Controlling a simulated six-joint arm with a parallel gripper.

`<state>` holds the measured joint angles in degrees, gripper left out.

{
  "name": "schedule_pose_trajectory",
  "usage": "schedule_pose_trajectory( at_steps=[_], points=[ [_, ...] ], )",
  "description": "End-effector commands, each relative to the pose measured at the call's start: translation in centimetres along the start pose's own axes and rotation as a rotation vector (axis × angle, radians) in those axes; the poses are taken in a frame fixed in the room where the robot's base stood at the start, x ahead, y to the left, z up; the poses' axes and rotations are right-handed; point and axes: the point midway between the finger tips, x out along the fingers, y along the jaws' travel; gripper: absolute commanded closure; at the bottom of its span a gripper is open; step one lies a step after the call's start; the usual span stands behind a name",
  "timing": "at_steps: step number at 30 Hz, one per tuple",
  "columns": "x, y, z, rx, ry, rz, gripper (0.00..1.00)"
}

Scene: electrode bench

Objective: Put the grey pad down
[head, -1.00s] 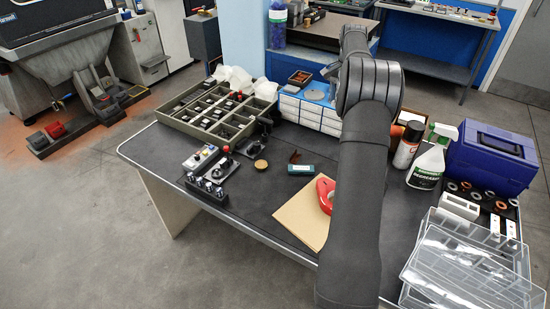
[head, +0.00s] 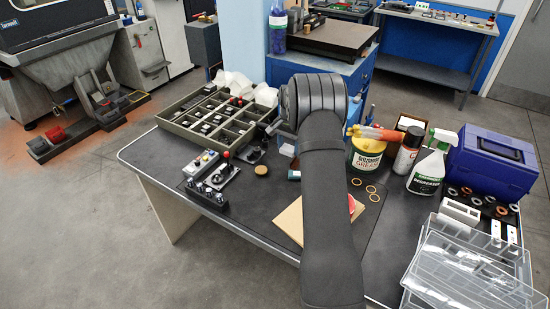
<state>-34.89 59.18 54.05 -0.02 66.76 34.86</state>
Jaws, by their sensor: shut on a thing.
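My arm (head: 326,190) rises from the bottom edge and bends at a thick ribbed joint (head: 316,97) over the bench. A small grey part of my arm (head: 276,127) shows left of that joint. My gripper is hidden behind my arm, so its jaws do not show. I cannot make out the grey pad anywhere; it may be behind my arm. The dark bench top (head: 253,205) lies below.
A divided tray (head: 188,131) holds small parts at the back left. Control boxes (head: 203,163) stand at the left edge. A yellow grease tub (head: 366,155), a spray bottle (head: 428,172), a blue toolbox (head: 492,166) and clear bins (head: 465,265) fill the right. Rings (head: 371,189) lie mid-right.

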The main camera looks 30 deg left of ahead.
Motion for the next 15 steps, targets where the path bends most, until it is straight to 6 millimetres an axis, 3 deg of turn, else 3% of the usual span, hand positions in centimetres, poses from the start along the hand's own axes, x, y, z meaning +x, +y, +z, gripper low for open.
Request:
schedule_pose_trajectory(
  at_steps=[6,15],
  points=[
    [2.6,-4.3,0.5,-0.002,0.0,0.0,0.7],
    [4.4,-5.5,0.7,0.001,-0.002,0.001,0.7]
  ],
)
